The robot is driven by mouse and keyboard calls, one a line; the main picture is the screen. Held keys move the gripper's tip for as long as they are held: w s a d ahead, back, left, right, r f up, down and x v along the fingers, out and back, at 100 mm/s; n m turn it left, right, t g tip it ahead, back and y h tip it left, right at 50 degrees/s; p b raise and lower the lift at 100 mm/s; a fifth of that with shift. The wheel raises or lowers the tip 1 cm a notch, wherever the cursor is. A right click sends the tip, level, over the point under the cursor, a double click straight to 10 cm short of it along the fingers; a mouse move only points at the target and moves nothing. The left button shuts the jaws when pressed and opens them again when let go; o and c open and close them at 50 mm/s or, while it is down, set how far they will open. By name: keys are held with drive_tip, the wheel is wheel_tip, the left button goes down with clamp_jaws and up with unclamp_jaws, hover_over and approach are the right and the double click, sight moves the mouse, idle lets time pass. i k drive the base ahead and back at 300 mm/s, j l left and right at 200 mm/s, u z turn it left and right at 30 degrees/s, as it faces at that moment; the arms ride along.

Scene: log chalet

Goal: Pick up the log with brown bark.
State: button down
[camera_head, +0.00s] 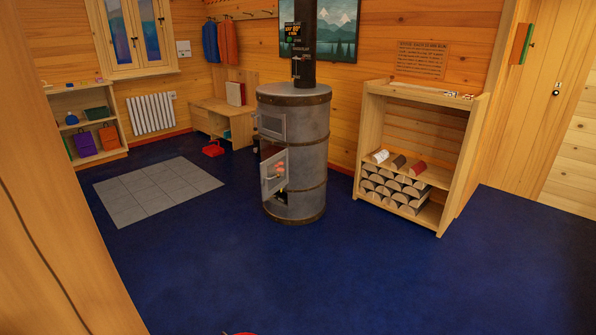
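Three single logs lie side by side on the middle shelf of the open wooden rack (452,170). The left one is a whitish log (380,156), the middle one is a dark brown log (397,162), and the right one is a reddish-brown log (418,168). The middle and right logs both look brownish; at this size I cannot tell for sure which is the brown-bark one. Below them is a stack of split logs (395,190) with pale cut ends. My gripper is not in view.
A grey cylindrical stove (308,150) with its small door (274,172) open stands left of the rack. Grey tiles (155,190) lie on the blue floor (370,275). The floor before the rack is clear. A wooden surface fills the left foreground.

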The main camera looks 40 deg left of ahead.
sight(400, 162)
drive_tip(key=i+u, duration=0.3)
drive_tip(key=i, duration=0.25)
drive_tip(key=i+l+u, duration=0.3)
drive_tip(key=i, duration=0.2)
drive_tip(key=i+l+u, duration=0.1)
drive_tip(key=i+u, duration=0.4)
drive_tip(key=i+l+u, duration=0.25)
drive_tip(key=u, duration=0.25)
drive_tip(key=i+l+u, duration=0.45)
drive_tip(key=i+l, duration=0.1)
drive_tip(key=l, duration=0.15)
drive_tip(key=z, duration=1.15)
drive_tip(key=i+j, duration=0.1)
drive_tip(key=i, duration=0.6)
drive_tip(key=i+j, duration=0.1)
drive_tip(key=i, duration=0.55)
drive_tip(key=i+l, duration=0.15)
drive_tip(key=i, duration=0.35)
drive_tip(key=i+l, duration=0.15)
drive_tip(key=i, duration=0.3)
drive_tip(key=u, duration=0.05)
